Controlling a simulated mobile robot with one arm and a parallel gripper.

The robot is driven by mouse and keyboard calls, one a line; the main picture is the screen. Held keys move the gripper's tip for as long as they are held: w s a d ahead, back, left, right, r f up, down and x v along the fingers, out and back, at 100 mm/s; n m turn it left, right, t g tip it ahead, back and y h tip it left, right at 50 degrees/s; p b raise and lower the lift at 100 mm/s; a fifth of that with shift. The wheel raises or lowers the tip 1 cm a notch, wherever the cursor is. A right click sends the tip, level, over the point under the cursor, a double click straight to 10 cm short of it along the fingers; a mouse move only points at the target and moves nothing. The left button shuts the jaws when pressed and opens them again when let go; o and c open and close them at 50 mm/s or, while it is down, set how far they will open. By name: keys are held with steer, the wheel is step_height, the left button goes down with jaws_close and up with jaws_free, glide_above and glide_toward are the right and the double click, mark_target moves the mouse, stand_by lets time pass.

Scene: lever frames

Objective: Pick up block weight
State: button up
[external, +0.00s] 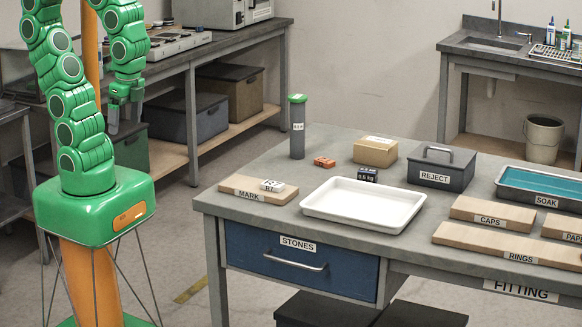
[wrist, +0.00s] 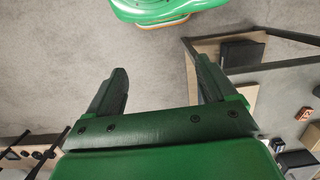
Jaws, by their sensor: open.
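The block weight (external: 367,175) is a small dark block with a pale "0.5 kg" label. It sits on the grey table behind the white tray, in front of a cardboard box. My gripper (external: 125,116) hangs high at the left in the external view, well away from the table, with its fingers pointing down. In the wrist view my gripper (wrist: 160,82) has its two dark fingers wide apart with nothing between them. Small table items show at that view's right edge, too small to name the weight surely.
Around the weight stand an orange block (external: 324,162), the cardboard box (external: 375,151), the dark REJECT box (external: 440,168) and the white tray (external: 364,204). A tall green-capped tube (external: 297,128) stands at the back left. The STONES drawer (external: 300,262) is shut.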

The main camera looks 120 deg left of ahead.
steer(key=w+a+f+m+g+y, duration=0.1)
steer(key=w+a+m+y, duration=0.3)
steer(key=w+a, duration=0.85)
steer(key=w+a+f+m+g+y, duration=0.1)
steer(key=w+a+m+y, duration=0.25)
steer(key=w+a, duration=0.9)
steer(key=m+t+y, duration=0.1)
steer(key=m+y, duration=0.5)
steer(key=m, duration=0.3)
glide_toward(366, 173)
steer(key=shift+s+a+r+n, duration=0.1)
steer(key=shift+s+a+n, duration=0.1)
steer(key=shift+a, duration=0.35)
steer(key=shift+s+a+r+n, duration=0.1)
steer(key=shift+s+a, duration=0.15)
steer(key=shift+a, duration=0.3)
steer(key=shift+w+a+f+t, duration=0.1)
steer(key=shift+a+f+t, duration=0.1)
steer(key=shift+a+t, duration=0.1)
steer(key=shift+x, duration=1.05)
steer(key=shift+f+x, duration=0.2)
steer(key=shift+x, duration=1.1)
steer(key=shift+f+x, duration=0.2)
steer(key=shift+x, duration=1.1)
steer(key=shift+d, duration=0.2)
